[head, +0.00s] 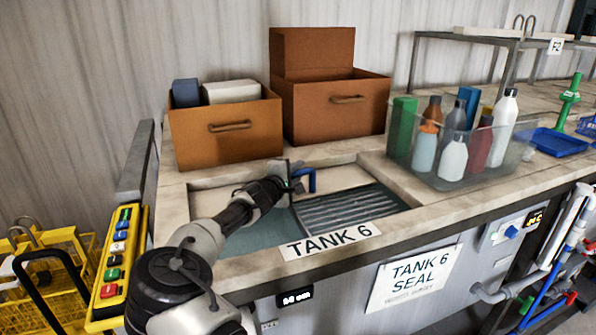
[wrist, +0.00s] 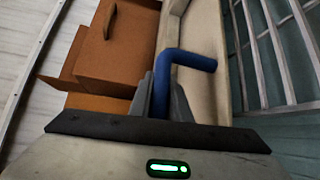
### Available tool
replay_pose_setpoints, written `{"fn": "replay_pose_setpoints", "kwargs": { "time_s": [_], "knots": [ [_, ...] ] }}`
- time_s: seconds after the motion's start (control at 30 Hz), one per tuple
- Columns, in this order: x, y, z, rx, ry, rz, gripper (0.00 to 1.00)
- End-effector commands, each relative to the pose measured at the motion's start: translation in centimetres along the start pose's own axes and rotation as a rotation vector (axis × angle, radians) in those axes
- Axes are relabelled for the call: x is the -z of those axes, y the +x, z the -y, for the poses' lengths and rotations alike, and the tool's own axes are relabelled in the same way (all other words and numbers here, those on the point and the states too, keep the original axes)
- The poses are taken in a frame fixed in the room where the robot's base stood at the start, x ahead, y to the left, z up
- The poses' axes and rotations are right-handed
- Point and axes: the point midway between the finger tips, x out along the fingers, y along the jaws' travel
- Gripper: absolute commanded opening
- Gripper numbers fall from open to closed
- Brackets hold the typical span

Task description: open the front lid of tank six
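Tank six is set in the bench at the centre of the head view, behind its white TANK 6 label (head: 331,241). Its recess shows a flat teal surface (head: 255,238) on the left and a ribbed grey panel (head: 345,209) on the right. A blue bent handle (head: 306,180) stands above the recess; it also shows in the wrist view (wrist: 190,60). My gripper (head: 287,183) is at the handle. In the wrist view its grey fingers (wrist: 161,100) lie close against both sides of the blue bar. The handle's attachment to a lid is hidden by my gripper.
Two brown boxes (head: 226,150) (head: 336,118) stand behind the tank. A clear bin (head: 443,180) of bottles is to the right. A yellow button panel (head: 112,275) is at the left. A TANK 6 SEAL sign (head: 414,280) hangs on the front.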

Motion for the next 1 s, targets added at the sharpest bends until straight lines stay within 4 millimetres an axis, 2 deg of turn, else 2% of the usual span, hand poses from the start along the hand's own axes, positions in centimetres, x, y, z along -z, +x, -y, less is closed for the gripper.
{"fn": "replay_pose_setpoints", "kwargs": {
  "time_s": [0.03,0.1,0.33,0.53,0.7,1.0],
  "knots": [
    [0.0,0.0,0.0,0.000,0.000,0.000,0.08],
    [0.0,0.0,0.0,0.000,0.000,0.000,0.00],
    [0.3,0.2,-0.1,0.001,0.000,-0.002,0.00],
    [2.2,2.1,-0.5,0.001,-0.002,-0.006,0.00],
    [3.1,3.0,-0.8,0.001,0.000,-0.004,0.00],
    [3.2,3.0,-0.8,0.000,0.000,-0.002,0.00]
  ]
}}
